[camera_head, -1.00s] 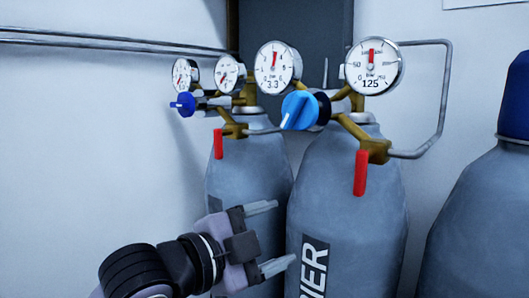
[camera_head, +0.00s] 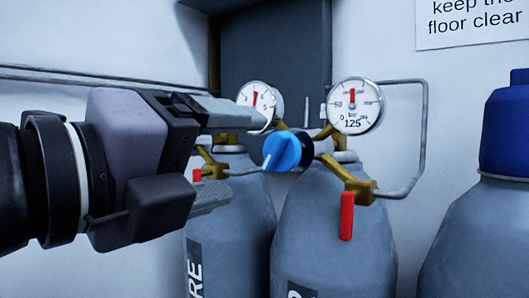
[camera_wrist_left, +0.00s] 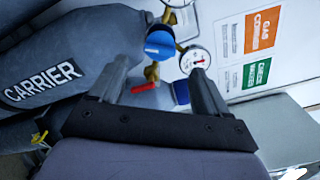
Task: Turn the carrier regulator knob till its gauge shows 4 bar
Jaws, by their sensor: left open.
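The carrier regulator's blue knob (camera_head: 282,151) sits in front of the grey carrier cylinder (camera_head: 335,225), with a pale pointer mark on its face. Its left gauge (camera_head: 257,95) is partly covered by my upper finger, which hides its number. The right gauge (camera_head: 355,106) reads 125 bar. My left gripper (camera_head: 245,155) is open and empty, just left of the knob, its fingers pointing right. In the left wrist view the knob (camera_wrist_left: 160,43) appears between and beyond the fingertips, apart from them. My right gripper is out of view.
A red lever (camera_head: 346,215) hangs below the carrier regulator. A second grey cylinder (camera_head: 225,225) stands to the left, its regulator mostly hidden by my gripper. A blue-capped cylinder (camera_head: 475,240) stands at the right. Pipes run along the wall.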

